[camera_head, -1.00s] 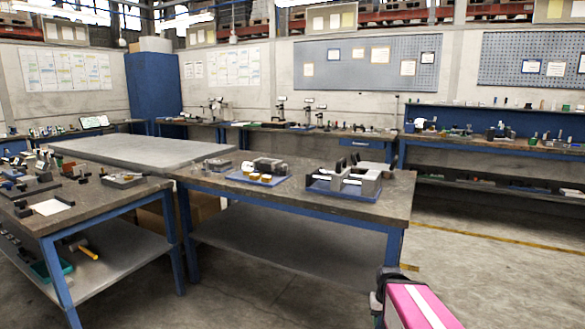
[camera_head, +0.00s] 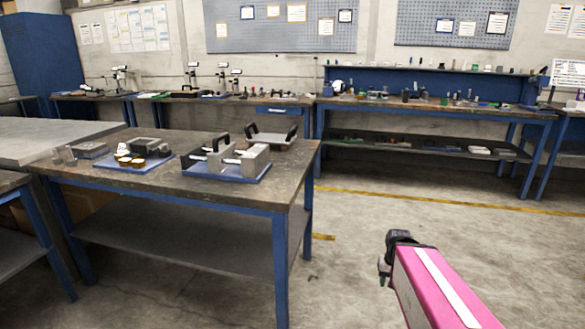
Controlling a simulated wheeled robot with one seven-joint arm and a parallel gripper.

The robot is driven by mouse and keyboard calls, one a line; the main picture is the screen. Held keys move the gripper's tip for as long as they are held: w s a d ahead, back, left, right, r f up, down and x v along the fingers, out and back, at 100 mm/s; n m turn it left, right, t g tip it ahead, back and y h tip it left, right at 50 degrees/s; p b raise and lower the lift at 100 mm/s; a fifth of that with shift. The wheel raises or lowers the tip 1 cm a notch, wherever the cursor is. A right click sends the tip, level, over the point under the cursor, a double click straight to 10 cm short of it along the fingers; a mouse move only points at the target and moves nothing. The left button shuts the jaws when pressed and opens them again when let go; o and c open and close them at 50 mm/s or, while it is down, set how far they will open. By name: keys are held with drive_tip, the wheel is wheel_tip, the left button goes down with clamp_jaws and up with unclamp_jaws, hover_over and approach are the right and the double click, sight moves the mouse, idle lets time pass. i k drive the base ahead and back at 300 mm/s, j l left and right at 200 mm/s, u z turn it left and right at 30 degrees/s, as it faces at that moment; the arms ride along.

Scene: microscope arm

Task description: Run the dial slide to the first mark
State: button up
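I cannot single out the dial slide or its first mark at this distance. A grey block fixture (camera_head: 243,162) with handles and light rods stands on a blue base plate (camera_head: 205,172) at the right part of the near bench. My gripper (camera_head: 385,268) is at the lower right, at the end of my pink arm, over open floor and well apart from the bench. Its fingers are too small and dark to tell open from shut.
The near bench (camera_head: 190,199) has a lower shelf and blue legs. A grey tray with dark handles (camera_head: 270,137) lies at its back right. A blue-backed bench (camera_head: 420,105) stands along the far wall. Concrete floor (camera_head: 400,215) right of the near bench is clear.

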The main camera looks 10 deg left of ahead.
sight(98, 93)
drive_tip(key=i+l, duration=0.15)
drive_tip(key=i, duration=0.4)
drive_tip(key=i+l+z, duration=0.1)
drive_tip(key=i, duration=0.45)
drive_tip(key=i+l, duration=0.2)
drive_tip(key=i, duration=2.15)
drive_tip(key=i+u, duration=0.25)
drive_tip(key=i, duration=0.25)
drive_tip(key=i+l+u, duration=0.2)
drive_tip(key=i, duration=0.25)
drive_tip(key=i+l+u, duration=0.1)
drive_tip(key=i+u, duration=0.15)
drive_tip(key=i, duration=0.25)
drive_tip(key=i+j+u, duration=0.15)
drive_tip(key=u, duration=0.25)
drive_tip(key=i+u, duration=0.6)
drive_tip(key=u, duration=0.25)
drive_tip(key=i+u, duration=0.25)
drive_tip(key=u, duration=0.2)
drive_tip(key=i+j+u, duration=0.1)
drive_tip(key=i+u, duration=0.2)
drive_tip(key=i, duration=0.5)
drive_tip(key=i+u, duration=0.3)
drive_tip(key=i, duration=0.45)
drive_tip(key=i+j+z, duration=0.1)
drive_tip(key=i, duration=5.3)
drive_tip(key=l, duration=0.1)
